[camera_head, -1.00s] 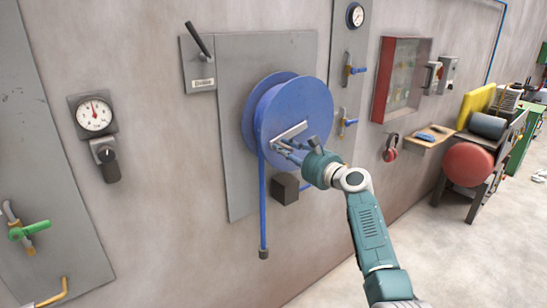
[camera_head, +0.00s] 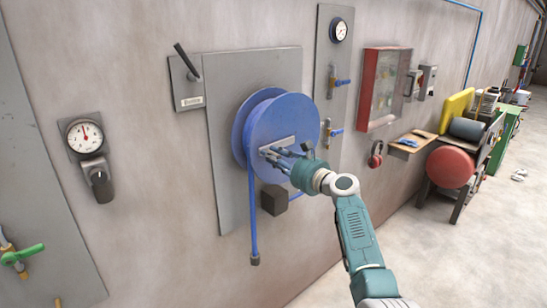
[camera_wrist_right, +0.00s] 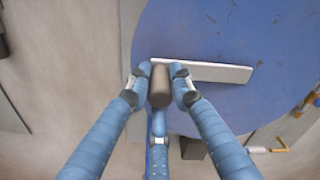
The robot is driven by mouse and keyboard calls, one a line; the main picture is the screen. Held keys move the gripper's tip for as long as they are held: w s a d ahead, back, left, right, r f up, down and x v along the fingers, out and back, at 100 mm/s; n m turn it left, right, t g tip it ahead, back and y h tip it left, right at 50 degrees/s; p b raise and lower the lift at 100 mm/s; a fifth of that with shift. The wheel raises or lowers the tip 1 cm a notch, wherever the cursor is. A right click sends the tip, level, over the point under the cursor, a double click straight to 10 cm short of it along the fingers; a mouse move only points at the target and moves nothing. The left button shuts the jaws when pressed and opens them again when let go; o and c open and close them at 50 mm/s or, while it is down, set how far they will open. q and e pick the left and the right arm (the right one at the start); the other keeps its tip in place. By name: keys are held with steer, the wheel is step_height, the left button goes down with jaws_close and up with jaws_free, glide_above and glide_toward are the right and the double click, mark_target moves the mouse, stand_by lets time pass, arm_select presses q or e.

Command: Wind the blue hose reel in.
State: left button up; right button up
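The blue hose reel (camera_head: 286,112) is on a grey wall panel, with its blue hose (camera_head: 252,215) hanging straight down below it to a dark end. A light grey crank bar (camera_wrist_right: 215,72) crosses the reel's face. My right gripper (camera_head: 275,157) is at the front of the reel, at the crank. In the right wrist view, its blue fingers lie on both sides of a dark cylindrical crank handle (camera_wrist_right: 160,88) and appear closed on it. A third finger is below the handle. The handle is mostly hidden by the fingers in the head view. My left gripper is not in view.
A dark block (camera_head: 274,199) is under the reel, near the hose. A lever (camera_head: 187,62) is at the panel's upper left. A pipe panel (camera_head: 327,100) with a gauge and valves and a red cabinet (camera_head: 365,88) are to the right.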

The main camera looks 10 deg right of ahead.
steer(key=shift+o, duration=1.4)
steer(key=shift+a+r, duration=0.15)
steer(key=shift+r, duration=0.05)
steer(key=shift+f, duration=0.1)
steer(key=shift+s+d+f, duration=0.1)
steer(key=shift+s+d, duration=0.2)
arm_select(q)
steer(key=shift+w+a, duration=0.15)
arm_select(e)
steer(key=v, duration=1.1)
